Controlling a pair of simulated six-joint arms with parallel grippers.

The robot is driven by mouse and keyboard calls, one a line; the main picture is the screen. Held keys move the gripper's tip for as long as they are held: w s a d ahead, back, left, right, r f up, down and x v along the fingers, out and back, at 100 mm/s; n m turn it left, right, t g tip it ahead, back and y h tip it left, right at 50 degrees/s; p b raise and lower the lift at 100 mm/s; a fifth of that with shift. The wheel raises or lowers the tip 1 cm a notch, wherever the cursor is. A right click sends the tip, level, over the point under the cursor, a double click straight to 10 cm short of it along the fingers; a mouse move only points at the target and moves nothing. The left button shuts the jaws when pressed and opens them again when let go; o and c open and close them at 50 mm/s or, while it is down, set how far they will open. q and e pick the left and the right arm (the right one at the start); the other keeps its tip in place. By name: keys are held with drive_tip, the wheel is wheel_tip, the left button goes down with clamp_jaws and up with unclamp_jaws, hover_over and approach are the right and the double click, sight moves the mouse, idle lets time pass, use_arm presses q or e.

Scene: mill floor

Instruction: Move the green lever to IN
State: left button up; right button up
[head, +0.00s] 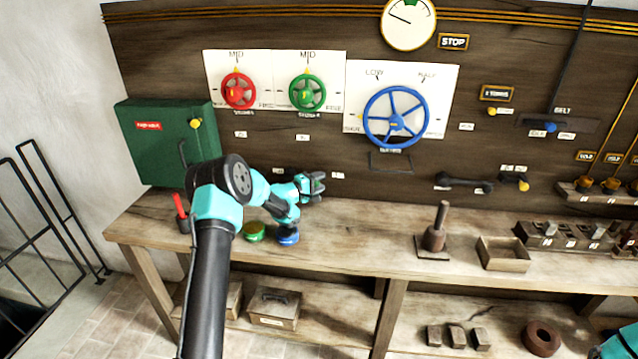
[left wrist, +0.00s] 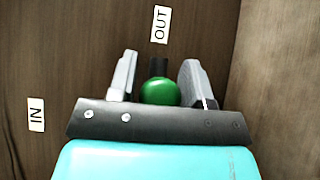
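The green lever's round knob (left wrist: 160,92) shows in the left wrist view, with its dark shaft behind it. It stands near the OUT label (left wrist: 161,25) and away from the IN label (left wrist: 36,113). My left gripper (left wrist: 160,82) is open, with one finger on each side of the knob and a gap visible beside it. In the head view my left gripper (head: 314,185) is at the wall board above the bench and mostly hides the lever.
The wooden bench (head: 370,228) runs below, with green (head: 254,232) and blue (head: 288,235) round pieces under my left arm. A green box (head: 160,145) is at left. A black handle (head: 463,183) is farther right. Part of my right arm shows at the bottom right corner.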

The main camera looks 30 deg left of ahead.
use_arm(q)
clamp_jaws()
